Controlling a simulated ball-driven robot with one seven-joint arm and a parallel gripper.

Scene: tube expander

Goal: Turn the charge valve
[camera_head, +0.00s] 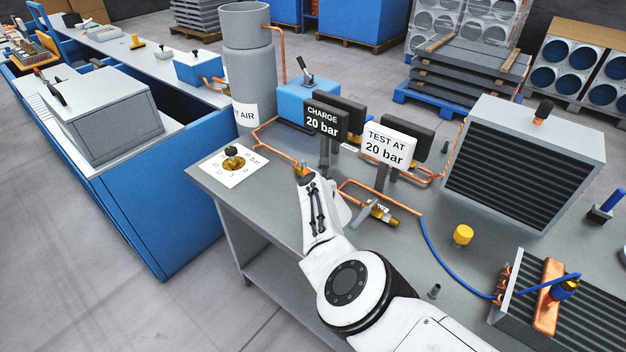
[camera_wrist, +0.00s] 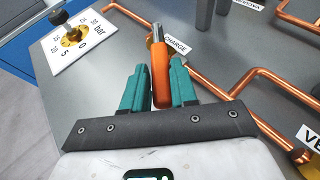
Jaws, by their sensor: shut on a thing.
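The charge valve shows in the wrist view as an orange lever handle (camera_wrist: 160,72) with a metal stem, beside a small label reading CHARGE (camera_wrist: 177,45). My gripper (camera_wrist: 153,84) has its two teal fingers on either side of the handle and is shut on it. The handle's far end points away from the palm. In the head view my gripper (camera_head: 304,172) is at the left part of the grey bench (camera_head: 270,205), over the copper pipe, and it hides most of the valve.
A white dial plate with a brass knob (camera_head: 233,162) lies left of my gripper. Signs read CHARGE 20 bar (camera_head: 322,120) and TEST AT 20 bar (camera_head: 387,145). Copper pipes (camera_wrist: 255,72) run close on the right. A second valve (camera_head: 378,212) and a yellow cap (camera_head: 463,235) stand right.

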